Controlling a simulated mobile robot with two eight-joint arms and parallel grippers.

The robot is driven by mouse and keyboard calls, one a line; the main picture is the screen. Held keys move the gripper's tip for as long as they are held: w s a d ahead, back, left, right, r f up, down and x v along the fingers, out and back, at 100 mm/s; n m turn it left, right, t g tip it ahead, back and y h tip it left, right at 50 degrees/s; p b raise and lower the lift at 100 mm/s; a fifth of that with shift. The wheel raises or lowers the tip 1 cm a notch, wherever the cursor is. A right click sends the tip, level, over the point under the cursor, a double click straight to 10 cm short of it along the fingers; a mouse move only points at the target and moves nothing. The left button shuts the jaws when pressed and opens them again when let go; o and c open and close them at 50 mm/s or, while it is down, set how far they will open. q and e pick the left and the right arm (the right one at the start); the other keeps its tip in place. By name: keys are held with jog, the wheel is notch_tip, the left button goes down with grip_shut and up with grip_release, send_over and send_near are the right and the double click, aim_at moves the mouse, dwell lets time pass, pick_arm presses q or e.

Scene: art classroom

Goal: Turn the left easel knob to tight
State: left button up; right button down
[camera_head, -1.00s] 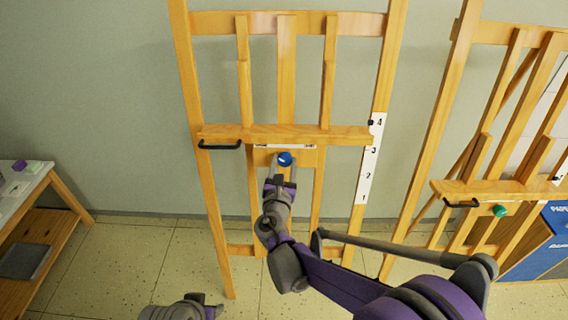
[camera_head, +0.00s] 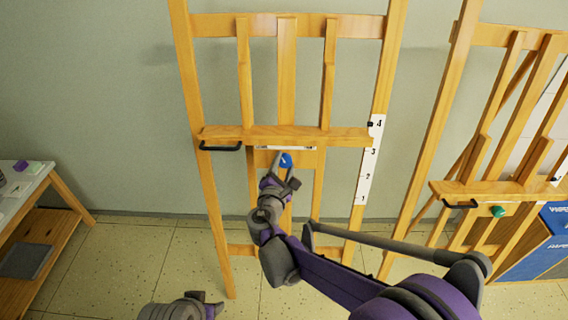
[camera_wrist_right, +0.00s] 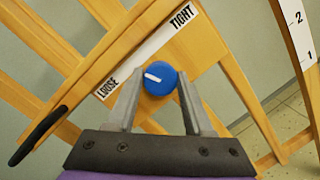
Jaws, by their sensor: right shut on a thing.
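The left easel (camera_head: 287,60) stands upright in the head view. Its round blue knob (camera_head: 286,160) sits under the middle of its ledge. My right gripper (camera_head: 283,165) is at the knob, coming from below. In the right wrist view the knob (camera_wrist_right: 160,80) is between my right gripper's two fingers (camera_wrist_right: 158,88), which are shut on it. Its white mark points left, nearer LOOSE than TIGHT on the label strip (camera_wrist_right: 148,52). My left gripper (camera_head: 212,308) shows only in part at the bottom edge; its jaw state is unclear.
A table (camera_head: 40,190) is at the far left. A black handle (camera_head: 220,147) sticks out at the left easel's ledge.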

jog(key=m+p, duration=0.1)
jog(key=m, duration=0.3)
jog(key=shift+r+m+g, duration=0.15)
jog(key=shift+m+g, duration=0.25)
jog(key=m+p, duration=0.1)
jog(key=m, duration=0.2)
jog(key=shift+m+g, duration=0.3)
jog(key=shift+g, duration=0.1)
jog(key=m+p, duration=0.1)
jog(key=m, duration=0.3)
jog(key=shift+d+g+y, duration=0.1)
jog(key=shift+g+y, duration=0.3)
jog(key=shift+m+p, duration=0.5)
jog(key=shift+m, duration=0.9)
jog(key=shift+y, duration=0.4)
jog(key=shift+c, duration=1.5)
grip_release()
